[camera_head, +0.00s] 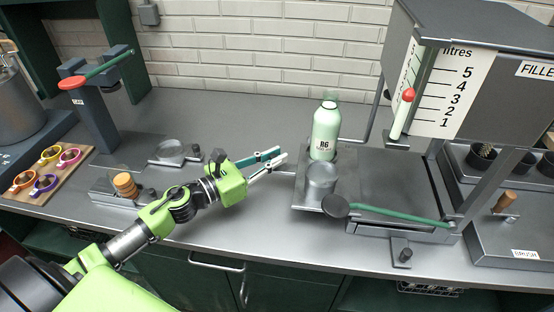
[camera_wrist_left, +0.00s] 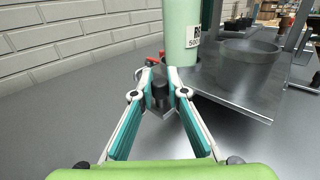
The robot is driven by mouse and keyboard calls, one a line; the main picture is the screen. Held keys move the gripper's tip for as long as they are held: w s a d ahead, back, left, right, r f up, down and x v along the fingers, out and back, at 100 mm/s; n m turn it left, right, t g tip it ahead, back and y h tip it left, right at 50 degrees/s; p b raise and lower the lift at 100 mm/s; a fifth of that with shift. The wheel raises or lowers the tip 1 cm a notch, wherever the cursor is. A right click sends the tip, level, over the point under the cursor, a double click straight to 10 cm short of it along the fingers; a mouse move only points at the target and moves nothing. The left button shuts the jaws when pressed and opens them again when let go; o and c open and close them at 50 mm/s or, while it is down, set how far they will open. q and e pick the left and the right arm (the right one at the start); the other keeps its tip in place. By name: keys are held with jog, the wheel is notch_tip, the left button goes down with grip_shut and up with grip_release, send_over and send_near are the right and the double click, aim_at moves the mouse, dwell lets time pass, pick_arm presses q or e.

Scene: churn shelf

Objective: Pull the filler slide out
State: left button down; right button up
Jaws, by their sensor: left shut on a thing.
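The filler slide (camera_head: 304,200) is a flat grey metal plate at the left of the filler, with a short handle on its left side. In the left wrist view the plate (camera_wrist_left: 235,102) runs off to the right, and the dark knob of its handle (camera_wrist_left: 160,96) sits between my fingers. My left gripper (camera_head: 282,156) is shut on this knob; in the wrist view the gripper (camera_wrist_left: 160,85) has a finger on each side of it. A pale green bottle (camera_head: 325,125) marked R6 stands upright at the slide's back. My right gripper is not in view.
A metal cup (camera_head: 320,180) stands on the slide in front of the bottle. The filler (camera_head: 480,100) with its litre scale rises at the right. A black disc with a green lever (camera_head: 400,215) lies in front. The bench (camera_head: 235,120) behind my gripper is clear.

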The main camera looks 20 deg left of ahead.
pick_arm(q)
jog(key=shift+d, duration=0.1)
jog(key=c, duration=2)
grip_release()
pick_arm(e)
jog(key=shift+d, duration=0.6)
pick_arm(q)
jog(key=shift+s, duration=0.35)
jog(key=v, duration=1.1)
jog(key=shift+s+a, duration=0.15)
jog(key=shift+a, duration=0.05)
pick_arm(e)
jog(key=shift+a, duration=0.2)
